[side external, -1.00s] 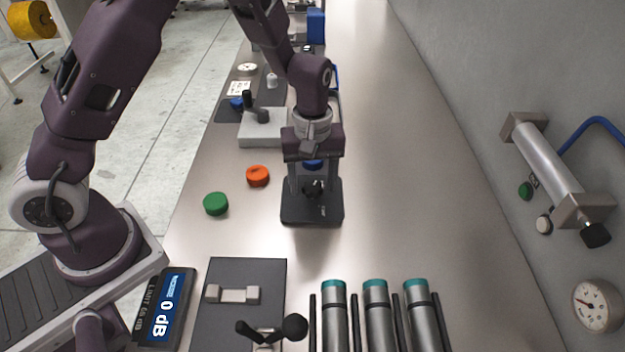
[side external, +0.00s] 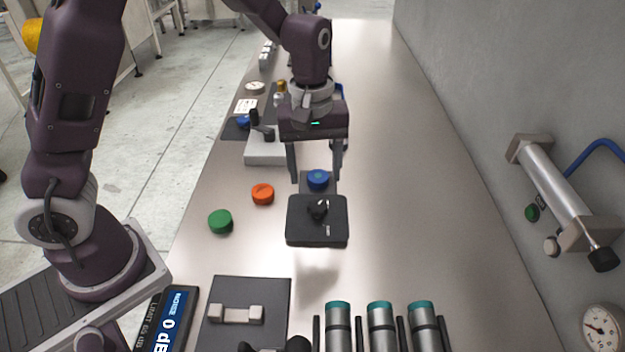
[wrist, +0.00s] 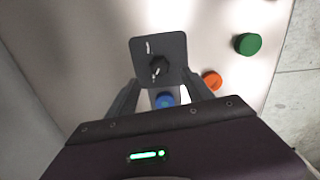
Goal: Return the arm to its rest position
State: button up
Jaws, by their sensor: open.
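My gripper (side external: 314,176) hangs over the bench, its two fingers pointing down, apart and empty. It also shows in the wrist view (wrist: 161,84). A black square plate with a dark knob (side external: 317,230) is just below and in front of the fingertips in the side view. In the wrist view the plate (wrist: 172,48) shows beyond the fingertips. A blue round cap (side external: 318,179) appears between the fingers in the side view, and near the palm in the wrist view (wrist: 165,100). I cannot tell how high the fingers are above it.
An orange cap (side external: 263,194) and a green cap (side external: 220,221) lie left of the plate. A grey block with a black lever (side external: 266,148) stands behind. Several teal-topped cylinders (side external: 380,325) stand at the front. The bench's right side is clear up to the wall.

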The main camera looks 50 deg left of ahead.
jog(key=s+r+m+t+h, duration=0.1)
jog(key=s+r+m+t, duration=0.15)
jog(key=s+r, duration=0.6)
jog(key=s+a+r+m+t, duration=0.1)
jog(key=s+r+m, duration=0.2)
jog(key=s, duration=0.3)
jog(key=s+a+r+m+t+y, duration=0.1)
jog(key=s+a+r+m+t, duration=0.1)
jog(key=s, duration=0.5)
jog(key=shift+s+a+r+m, duration=0.3)
jog(key=shift+r+m, duration=0.25)
jog(key=shift+m, duration=0.7)
